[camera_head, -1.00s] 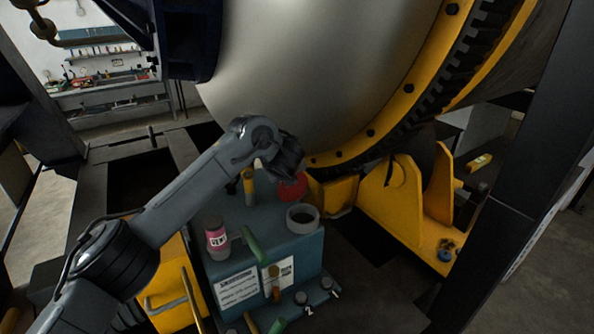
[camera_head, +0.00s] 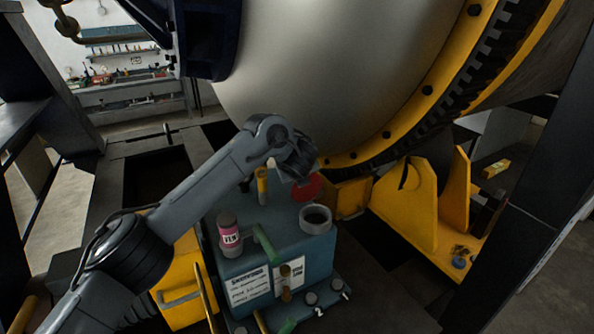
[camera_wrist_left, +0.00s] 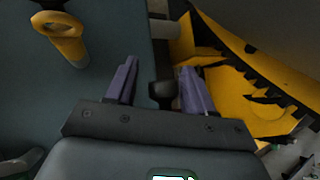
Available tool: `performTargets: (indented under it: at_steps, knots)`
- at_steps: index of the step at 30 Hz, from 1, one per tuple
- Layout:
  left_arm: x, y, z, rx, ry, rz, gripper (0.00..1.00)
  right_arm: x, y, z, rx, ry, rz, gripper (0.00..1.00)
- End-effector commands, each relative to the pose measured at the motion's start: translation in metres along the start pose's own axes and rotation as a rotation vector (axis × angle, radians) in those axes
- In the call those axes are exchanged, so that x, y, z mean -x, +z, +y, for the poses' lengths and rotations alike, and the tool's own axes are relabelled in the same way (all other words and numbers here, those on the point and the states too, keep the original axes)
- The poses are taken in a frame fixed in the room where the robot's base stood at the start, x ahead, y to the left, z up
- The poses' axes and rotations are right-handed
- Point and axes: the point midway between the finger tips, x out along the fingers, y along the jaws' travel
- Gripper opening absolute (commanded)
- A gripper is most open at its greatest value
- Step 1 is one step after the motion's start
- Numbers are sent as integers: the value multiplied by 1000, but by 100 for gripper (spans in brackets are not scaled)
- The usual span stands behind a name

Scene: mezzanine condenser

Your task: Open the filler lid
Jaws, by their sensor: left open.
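A blue-grey box (camera_head: 245,268) with white labels stands below the large drum. On its top is a grey round collar (camera_head: 316,219) with a dark opening. A red round lid (camera_head: 308,188) stands raised just behind the collar; I cannot tell whether it is hinged to it. My left gripper (camera_head: 300,172) is just above and beside the red lid, hiding part of it. In the left wrist view my left gripper (camera_wrist_left: 160,85) has its purple fingers apart, with a dark knob-like part (camera_wrist_left: 163,92) showing between them. The red lid does not show there. My right gripper is not in view.
A pink-labelled bottle (camera_head: 229,234) and a green handle (camera_head: 266,243) are on the box. A yellow-handled part (camera_head: 262,185) stands near the gripper. The silver drum (camera_head: 330,75) hangs close above. Yellow brackets (camera_head: 410,200) stand at the right.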

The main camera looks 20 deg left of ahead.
Motion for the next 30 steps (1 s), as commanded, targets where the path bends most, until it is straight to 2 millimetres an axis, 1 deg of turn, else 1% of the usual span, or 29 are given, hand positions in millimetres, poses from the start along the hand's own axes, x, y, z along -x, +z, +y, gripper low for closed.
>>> performTargets:
  at_steps: [5,6,7,10,15,19,24,30]
  knots:
    - [19,-1,0,-1,-4,-3,53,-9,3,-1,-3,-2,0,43]
    - [26,1,-1,-1,-4,-4,53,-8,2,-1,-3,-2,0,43]
    - [37,6,-2,-3,-4,-5,53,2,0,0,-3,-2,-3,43]
    - [59,7,-2,-5,-1,-6,53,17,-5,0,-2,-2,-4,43]
    - [72,7,-3,-5,-4,-12,53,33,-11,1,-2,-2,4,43]
    - [80,5,1,-2,4,-4,53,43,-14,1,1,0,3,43]
    - [93,2,-1,-4,-2,-7,53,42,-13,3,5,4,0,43]
    - [100,1,2,-2,3,-3,53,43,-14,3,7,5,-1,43]
